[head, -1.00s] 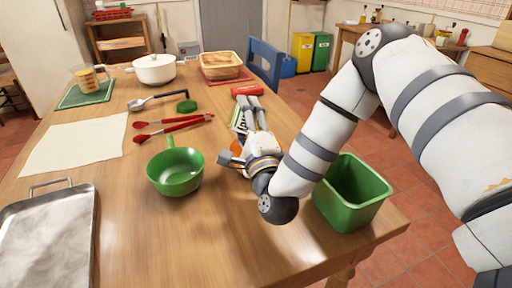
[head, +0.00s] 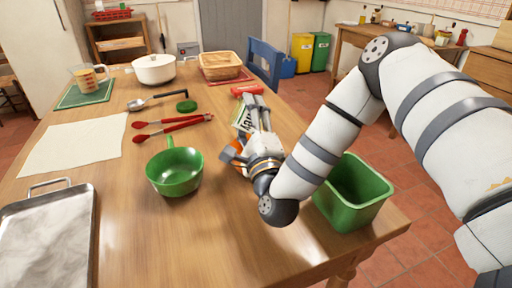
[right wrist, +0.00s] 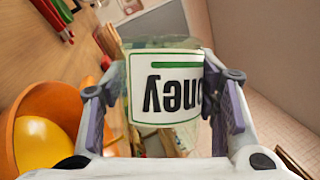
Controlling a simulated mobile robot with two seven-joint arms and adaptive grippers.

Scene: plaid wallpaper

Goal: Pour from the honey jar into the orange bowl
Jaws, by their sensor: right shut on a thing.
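The honey jar (right wrist: 165,90), clear with a white and green label, is between the fingers of my right gripper (right wrist: 165,105), which is shut on it. In the right wrist view its label reads upside down. In the head view the jar (head: 242,120) is partly hidden by my right gripper (head: 256,118), low over the table's right side. The orange bowl (right wrist: 32,108) is beside the jar in the right wrist view, with a smooth yellow area inside. In the head view the bowl (head: 229,153) is mostly hidden behind my wrist. My left gripper is not in view.
Red tongs (head: 170,127), a red item (head: 244,90) and a wooden basket (head: 220,66) lie further back. The table's front middle is clear.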

